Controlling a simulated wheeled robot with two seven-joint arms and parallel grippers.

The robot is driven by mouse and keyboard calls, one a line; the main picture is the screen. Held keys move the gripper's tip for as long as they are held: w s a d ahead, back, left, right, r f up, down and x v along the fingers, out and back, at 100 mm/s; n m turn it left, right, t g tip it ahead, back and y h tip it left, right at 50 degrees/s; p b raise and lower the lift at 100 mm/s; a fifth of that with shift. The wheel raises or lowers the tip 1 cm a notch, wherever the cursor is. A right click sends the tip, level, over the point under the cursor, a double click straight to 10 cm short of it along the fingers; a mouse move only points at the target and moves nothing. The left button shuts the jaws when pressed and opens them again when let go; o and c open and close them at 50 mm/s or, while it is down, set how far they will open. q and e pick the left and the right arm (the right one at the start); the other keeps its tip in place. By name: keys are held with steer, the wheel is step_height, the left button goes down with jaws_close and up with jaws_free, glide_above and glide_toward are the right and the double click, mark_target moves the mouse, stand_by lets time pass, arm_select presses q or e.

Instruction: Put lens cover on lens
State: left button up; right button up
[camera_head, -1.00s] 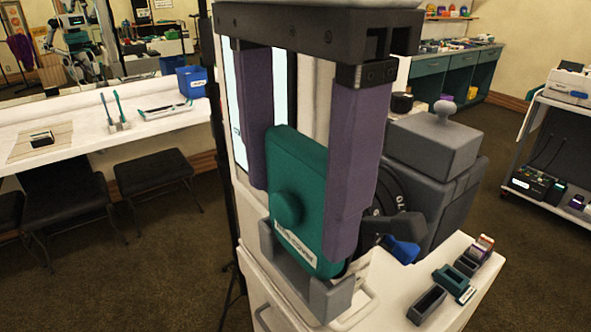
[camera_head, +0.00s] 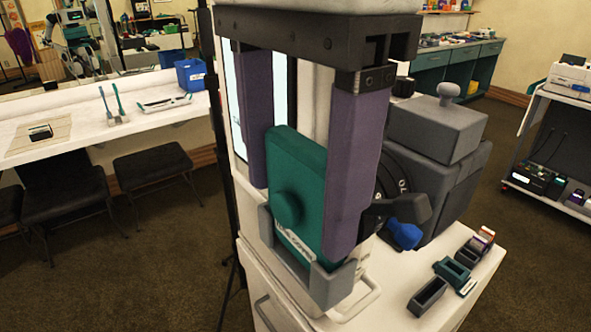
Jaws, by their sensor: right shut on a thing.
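The lens cover (camera_head: 310,185) is a teal square block with a round knob and a white label, upright in the middle of the view. My right gripper (camera_head: 305,215) comes down from above, its two purple fingers shut on the cover's sides. The cover's lower edge is inside a grey U-shaped bracket (camera_head: 330,288), which hides part of the label. Behind the right finger, a black lens ring with white numerals (camera_head: 396,185) shows in part on a grey box-shaped camera (camera_head: 435,135). The lens front is hidden by the cover and gripper. My left gripper is out of view.
The white cart top (camera_head: 385,290) carries a dark lever with a blue knob (camera_head: 404,234) close right of the finger. Several small open boxes (camera_head: 428,296) stand at its right edge. A white counter (camera_head: 75,140) with stools (camera_head: 155,175) is at left. Open floor lies between.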

steer(key=shift+f, duration=0.25)
steer(key=o, duration=1.1)
steer(key=shift+r, duration=0.15)
step_height(320, 180, up, 2)
steer(key=shift+r+p, duration=0.25)
steer(key=shift+p, duration=1)
steer(key=shift+r, duration=2.15)
